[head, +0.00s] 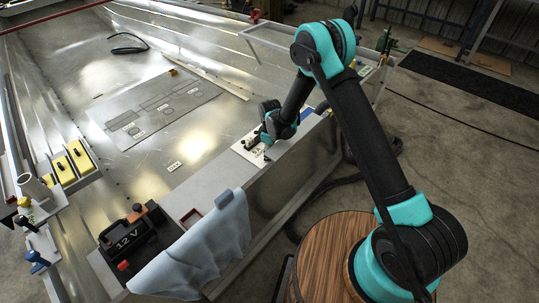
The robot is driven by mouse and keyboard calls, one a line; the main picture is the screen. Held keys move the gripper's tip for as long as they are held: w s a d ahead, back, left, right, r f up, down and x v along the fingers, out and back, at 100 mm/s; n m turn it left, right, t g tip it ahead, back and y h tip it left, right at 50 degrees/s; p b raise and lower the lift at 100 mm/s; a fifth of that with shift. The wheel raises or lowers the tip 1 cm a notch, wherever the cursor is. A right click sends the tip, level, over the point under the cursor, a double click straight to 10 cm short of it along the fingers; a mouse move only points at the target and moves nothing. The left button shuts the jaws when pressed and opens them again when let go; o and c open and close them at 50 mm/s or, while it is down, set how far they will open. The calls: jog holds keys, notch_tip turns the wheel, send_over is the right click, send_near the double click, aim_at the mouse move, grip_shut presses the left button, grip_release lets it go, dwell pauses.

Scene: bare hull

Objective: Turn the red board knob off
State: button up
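A pale board (247,152) with small dark marks lies on the bench along the near side of the metal hull. My gripper (254,142) is at this board, low over it, with my arm reaching down from the upper right. The fingers are small and dark here, and I cannot tell whether they are open or shut or touch anything. I cannot make out a red knob on the board; my gripper and wrist cover part of it.
Yellow boxes (73,162) stand at the left wall. A flat outlined panel (155,108) and a black hose (128,46) lie on the open hull floor.

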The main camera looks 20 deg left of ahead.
jog(key=shift+n, duration=2.1)
jog(key=o, duration=1.2)
jog(key=shift+c, duration=0.2)
